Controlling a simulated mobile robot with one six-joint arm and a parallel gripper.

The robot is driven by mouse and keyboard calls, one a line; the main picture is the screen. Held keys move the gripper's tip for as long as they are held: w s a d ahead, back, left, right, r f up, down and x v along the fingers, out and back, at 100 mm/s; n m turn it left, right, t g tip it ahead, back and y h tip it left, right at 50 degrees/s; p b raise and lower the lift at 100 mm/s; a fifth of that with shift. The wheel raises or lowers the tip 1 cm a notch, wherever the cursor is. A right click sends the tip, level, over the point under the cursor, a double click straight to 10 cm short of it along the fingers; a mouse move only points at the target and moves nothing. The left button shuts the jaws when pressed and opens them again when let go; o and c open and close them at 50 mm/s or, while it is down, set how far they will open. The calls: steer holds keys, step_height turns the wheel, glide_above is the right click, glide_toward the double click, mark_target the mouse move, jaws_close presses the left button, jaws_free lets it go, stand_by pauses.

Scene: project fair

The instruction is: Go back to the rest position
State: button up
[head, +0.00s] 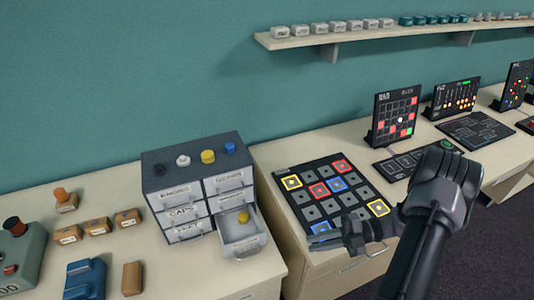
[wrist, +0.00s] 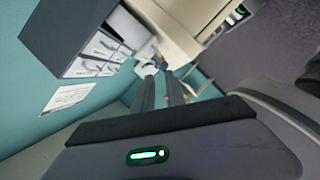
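My gripper (head: 316,241) hangs in front of the near edge of the black button board, its fingers pointing left in the head view. My dark arm reaches in from the lower right. To the left, a grey drawer cabinet (head: 186,184) has its lower right drawer (head: 243,247) pulled out, with a yellow knob-like piece (head: 243,216) inside. The cabinet also shows tilted in the wrist view (wrist: 72,30).
The button board (head: 294,198) with coloured squares lies on the right table. Black display panels (head: 396,116) stand behind it. Small boxes (head: 97,227) and loose parts lie left of the cabinet. A wall shelf (head: 374,33) holds rows of small blocks. Dark floor is open at lower right.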

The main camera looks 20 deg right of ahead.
steer(key=a+r+n+g+h+b, duration=0.6)
steer(key=a+r+n, duration=0.5)
steer(key=n, duration=0.7)
steer(key=s+a+r+n+t+h, duration=0.3)
steer(key=s+a+r+n, duration=0.1)
steer(key=n, duration=0.7)
steer(key=s+a+r+n+t+h+b, duration=0.1)
steer(key=s+a+r+n+t+h, duration=0.2)
steer(key=n, duration=0.9)
steer(key=shift+s+a+r+n+t+h, duration=0.35)
steer(key=shift+s+a+r+t, duration=0.35)
steer(key=shift+a, duration=0.4)
